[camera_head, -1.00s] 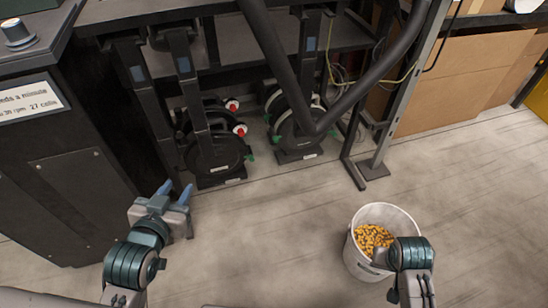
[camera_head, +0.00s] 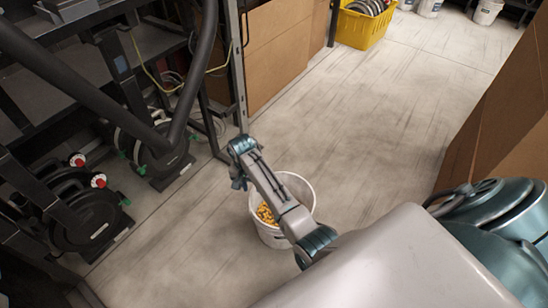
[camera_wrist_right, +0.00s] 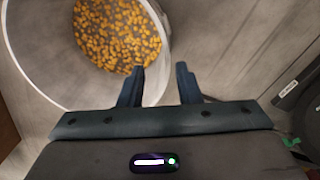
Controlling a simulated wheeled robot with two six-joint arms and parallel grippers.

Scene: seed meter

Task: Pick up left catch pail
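A white pail (camera_head: 270,236) with yellow-orange kernels in it stands upright on the floor, partly hidden behind my right forearm. My right gripper (camera_head: 238,184) points down at the pail's left side in the head view. In the right wrist view the pail (camera_wrist_right: 38,62) fills the upper left, with kernels on its bottom. There my right gripper (camera_wrist_right: 160,76) is open, with one finger over the pail's opening and the other outside the rim. The rim passes between the fingers in the picture; I cannot tell how deep they are. My left gripper is out of view.
Black seed meter units (camera_head: 88,218) with red and white knobs stand under the bench at left. A cardboard box (camera_head: 278,45) and yellow crate (camera_head: 362,28) are behind. Other white pails (camera_head: 487,12) stand far back. Brown panels (camera_head: 505,125) rise at right. The middle floor is clear.

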